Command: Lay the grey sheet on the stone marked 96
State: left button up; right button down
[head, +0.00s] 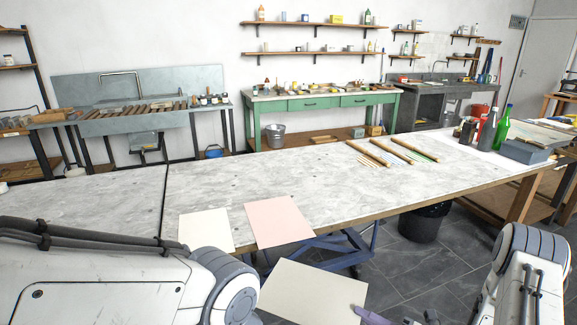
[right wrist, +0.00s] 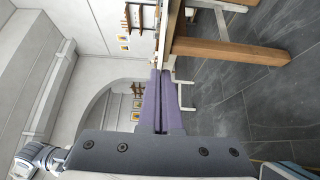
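A pale grey-cream sheet (head: 312,292) shows low in the head view, nearer than the worktable's front edge. My left gripper is out of view. I can read no stone marked 96.
A cream sheet (head: 206,231) and a pink sheet (head: 278,221) lie at the front edge of the pale worktable (head: 240,178). Wooden strips (head: 379,152) lie farther right. A grey block (head: 522,151) and a green bottle (head: 502,128) stand at the right end. The table's middle is clear.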

pick_arm(q)
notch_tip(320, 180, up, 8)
jog(key=p, duration=0.5)
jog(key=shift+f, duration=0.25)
pick_arm(e)
jog(key=shift+r+m+t+h, duration=2.5)
jog(key=shift+r+t+h, duration=0.1)
jog(key=shift+h, duration=0.5)
